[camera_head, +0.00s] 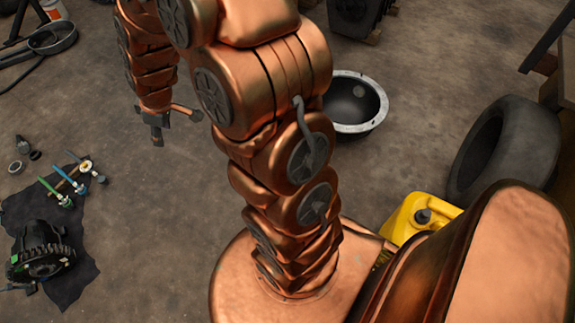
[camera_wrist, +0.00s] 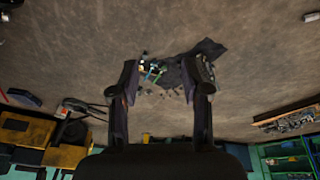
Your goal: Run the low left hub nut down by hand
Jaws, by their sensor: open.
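I cannot make out the low left hub nut, or the hub that carries it, in either view. My gripper (camera_head: 165,122) hangs above the concrete floor at the upper left of the head view, with its fingers spread and nothing visible between them. In the wrist view my gripper (camera_wrist: 162,80) shows two dark fingers wide apart. The floor and a dark cloth (camera_wrist: 205,50) with small tools lie well beyond the fingertips there, not touching them.
A round basin (camera_head: 352,125), a yellow can (camera_head: 408,218) and a tyre (camera_head: 505,150) stand at right. The floor below the gripper is clear.

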